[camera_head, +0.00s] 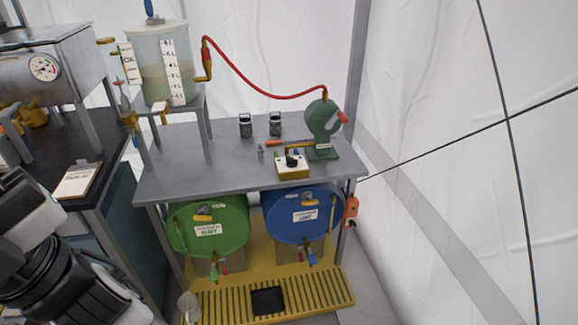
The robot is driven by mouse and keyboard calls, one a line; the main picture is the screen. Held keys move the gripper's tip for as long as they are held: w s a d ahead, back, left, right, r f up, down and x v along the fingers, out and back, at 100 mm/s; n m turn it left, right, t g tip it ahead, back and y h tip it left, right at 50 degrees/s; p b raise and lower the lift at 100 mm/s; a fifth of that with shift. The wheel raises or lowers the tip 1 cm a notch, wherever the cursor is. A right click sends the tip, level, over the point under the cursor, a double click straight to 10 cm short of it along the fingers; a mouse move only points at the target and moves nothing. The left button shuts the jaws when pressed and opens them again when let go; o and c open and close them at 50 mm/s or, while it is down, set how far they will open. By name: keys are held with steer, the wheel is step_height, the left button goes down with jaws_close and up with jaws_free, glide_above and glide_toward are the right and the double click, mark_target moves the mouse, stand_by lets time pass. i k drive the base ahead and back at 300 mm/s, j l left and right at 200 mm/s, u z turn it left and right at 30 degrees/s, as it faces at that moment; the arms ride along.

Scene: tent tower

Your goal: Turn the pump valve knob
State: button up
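A green pump (322,122) stands at the right end of the grey metal table (190,150). A red handle (343,116) sticks out at its upper right. A yellow and white control box (293,165) with a black knob (292,160) sits in front of the pump. I cannot tell which of these is the pump valve knob. A red hose (262,90) runs from the pump's top to a clear tank (162,65) on a stand at left. Parts of my arm fill the lower left, apart from the pump; my gripper's fingers do not show.
A green barrel (208,222) and a blue barrel (303,213) lie under the table above a yellow slatted grate (310,297). Two dark canisters stand on the table. A dark cabinet with a clipboard (76,180) is at left. A white tent wall and dark cables bound the right.

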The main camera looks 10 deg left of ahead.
mark_target(291, 161)
steer(key=i+l, duration=0.9)
steer(key=i+j+u, duration=0.05)
